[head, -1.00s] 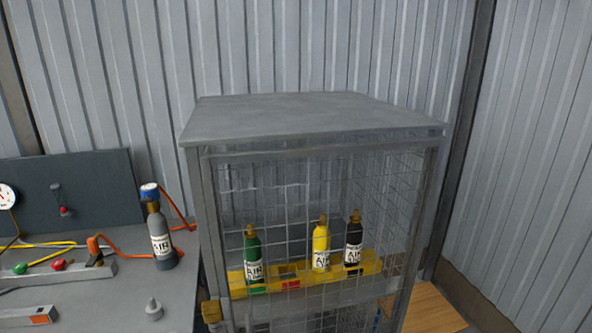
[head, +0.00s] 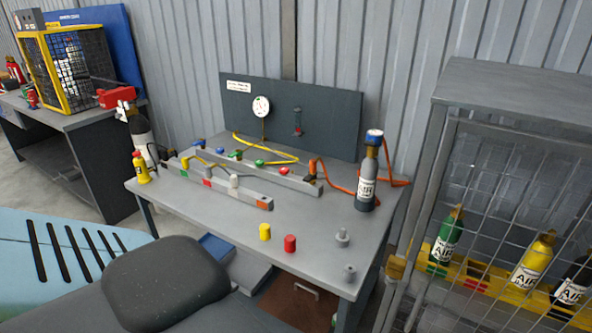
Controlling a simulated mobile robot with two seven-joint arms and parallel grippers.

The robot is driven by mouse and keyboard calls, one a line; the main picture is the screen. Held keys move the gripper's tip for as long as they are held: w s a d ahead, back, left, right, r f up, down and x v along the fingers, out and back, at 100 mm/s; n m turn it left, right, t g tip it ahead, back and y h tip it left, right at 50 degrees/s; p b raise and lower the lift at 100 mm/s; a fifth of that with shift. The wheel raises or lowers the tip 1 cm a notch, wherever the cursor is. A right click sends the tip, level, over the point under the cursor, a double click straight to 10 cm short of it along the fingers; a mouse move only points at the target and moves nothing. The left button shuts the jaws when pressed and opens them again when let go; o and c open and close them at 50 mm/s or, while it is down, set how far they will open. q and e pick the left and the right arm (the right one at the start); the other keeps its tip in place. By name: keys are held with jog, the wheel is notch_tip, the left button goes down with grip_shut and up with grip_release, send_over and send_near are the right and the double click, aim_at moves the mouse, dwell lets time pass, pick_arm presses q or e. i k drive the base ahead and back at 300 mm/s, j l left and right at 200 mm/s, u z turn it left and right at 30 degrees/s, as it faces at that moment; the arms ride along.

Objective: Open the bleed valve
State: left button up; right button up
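A grey workbench (head: 205,225) stands in the middle of the head view. Its dark back panel (head: 335,125) carries a round white gauge (head: 261,106) and a small fitting with a red part (head: 297,131). A grey manifold bar (head: 300,184) on the bench has several coloured knobs, among them a red knob (head: 283,171) and a green knob (head: 259,163). I cannot tell which part is the bleed valve, or whether it is open. A grey AIR cylinder (head: 365,193) with a blue top stands upright at the bar's right, beside an orange hose (head: 335,184). Neither gripper is in view.
A yellow cap (head: 265,231), a red cap (head: 290,243) and two grey fittings stand near the bench front. A mesh cage (head: 500,95) with green, yellow and black cylinders is at right. A second bench (head: 75,122) with a yellow-framed cage (head: 45,75) is at left.

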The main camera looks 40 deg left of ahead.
aim_at(283, 170)
jog(key=u, duration=1.6)
